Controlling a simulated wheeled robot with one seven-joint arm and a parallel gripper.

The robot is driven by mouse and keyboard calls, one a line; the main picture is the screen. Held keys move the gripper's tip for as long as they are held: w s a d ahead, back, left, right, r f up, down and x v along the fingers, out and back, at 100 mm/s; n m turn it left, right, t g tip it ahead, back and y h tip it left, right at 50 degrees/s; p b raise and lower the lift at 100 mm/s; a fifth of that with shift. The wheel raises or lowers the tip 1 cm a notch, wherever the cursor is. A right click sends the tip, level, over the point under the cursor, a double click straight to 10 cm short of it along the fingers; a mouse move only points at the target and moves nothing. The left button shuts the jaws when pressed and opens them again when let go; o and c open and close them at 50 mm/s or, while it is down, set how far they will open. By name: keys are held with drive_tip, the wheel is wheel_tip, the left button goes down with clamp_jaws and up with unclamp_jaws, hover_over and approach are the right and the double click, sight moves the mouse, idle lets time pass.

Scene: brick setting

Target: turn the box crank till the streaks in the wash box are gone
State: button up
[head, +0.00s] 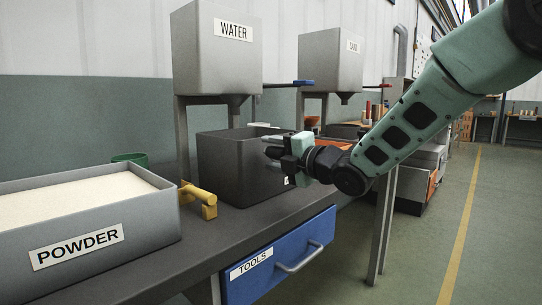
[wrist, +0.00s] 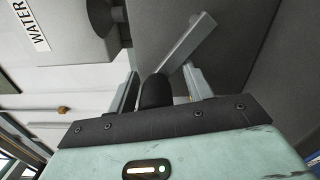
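The wash box (head: 225,165) is a dark grey open box on the bench under the water hopper; its front label is mostly hidden by my gripper. Its inside is hidden from the head view, so I cannot tell about streaks. My gripper (head: 273,150) is at the box's right side. In the wrist view, the crank shows as a light grey bar (wrist: 188,42) with a black knob (wrist: 155,92). My gripper (wrist: 163,85) has its fingers apart on either side of the knob, with a gap visible on the right.
A grey water hopper (head: 215,60) stands over the box, with a sand hopper (head: 330,65) behind. A blue tools drawer (head: 280,268) is below.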

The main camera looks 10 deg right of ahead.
drive_tip(key=shift+s+a, duration=0.15)
drive_tip(key=shift+a, duration=0.05)
drive_tip(key=shift+s+d, duration=0.15)
drive_tip(key=shift+s, duration=0.1)
drive_tip(key=p+v, duration=0.1)
drive_tip(key=v, duration=1.5)
drive_tip(key=shift+s+d, duration=0.25)
drive_tip(key=shift+d, duration=0.1)
drive_tip(key=shift+w+r+p, duration=0.1)
drive_tip(key=shift+r+p, duration=0.05)
drive_tip(key=shift+p, duration=0.25)
